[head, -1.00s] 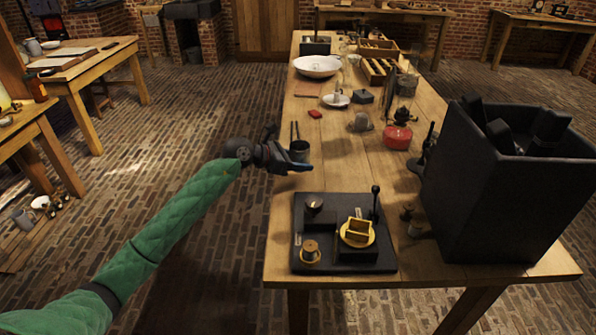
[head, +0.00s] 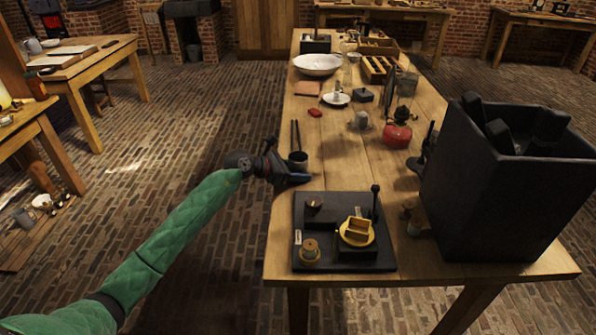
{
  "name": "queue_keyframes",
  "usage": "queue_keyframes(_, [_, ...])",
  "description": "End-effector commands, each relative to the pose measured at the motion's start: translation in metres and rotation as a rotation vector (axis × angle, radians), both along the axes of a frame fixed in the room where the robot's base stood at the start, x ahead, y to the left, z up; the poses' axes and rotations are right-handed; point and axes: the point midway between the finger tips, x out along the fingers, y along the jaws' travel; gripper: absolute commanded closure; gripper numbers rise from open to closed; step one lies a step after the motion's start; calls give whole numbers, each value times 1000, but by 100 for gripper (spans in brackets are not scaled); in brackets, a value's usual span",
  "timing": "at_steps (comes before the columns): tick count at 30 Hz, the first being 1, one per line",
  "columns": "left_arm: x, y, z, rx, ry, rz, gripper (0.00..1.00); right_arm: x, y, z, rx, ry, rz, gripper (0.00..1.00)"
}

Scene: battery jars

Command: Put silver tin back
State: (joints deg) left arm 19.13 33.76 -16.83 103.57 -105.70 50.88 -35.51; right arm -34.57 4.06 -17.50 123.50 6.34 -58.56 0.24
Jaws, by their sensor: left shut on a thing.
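A small grey metal tin (head: 298,161), which I take for the silver tin, is near the table's left edge, just behind the black board. Thin dark sticks rise from it or just behind it. My left gripper (head: 291,177) reaches in from the left and is shut on this tin. The fingers and wrist hide its lower part, so I cannot tell whether its base touches the table. My right gripper is not in view.
A black board (head: 322,230) with brass parts and a lever lies at the table's near end. A large black box (head: 500,205) stands at the right. A red burner (head: 397,135), small grey object (head: 361,121) and white bowl (head: 317,64) stand farther back. Bare wood (head: 345,165) lies between.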

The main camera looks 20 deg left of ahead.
Motion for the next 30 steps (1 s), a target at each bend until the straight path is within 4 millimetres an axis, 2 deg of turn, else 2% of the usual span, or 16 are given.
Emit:
queue_keyframes(1, [0, 0, 0, 0, 0, 0, 46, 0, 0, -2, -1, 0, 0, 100])
queue_keyframes(4, [0, 0, 0, 0, 0, 0, 27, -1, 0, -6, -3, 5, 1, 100])
queue_keyframes(16, [0, 0, 3, 0, 0, 0, 27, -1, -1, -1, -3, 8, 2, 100])
queue_keyframes(20, [-8, 12, 6, 2, -1, 1, 27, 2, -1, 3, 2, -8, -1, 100])
queue_keyframes(23, [-18, 24, 12, 4, -1, 0, 27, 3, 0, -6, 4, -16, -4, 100])
queue_keyframes(30, [-43, 55, 28, 2, 0, 1, 27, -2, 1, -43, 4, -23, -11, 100])
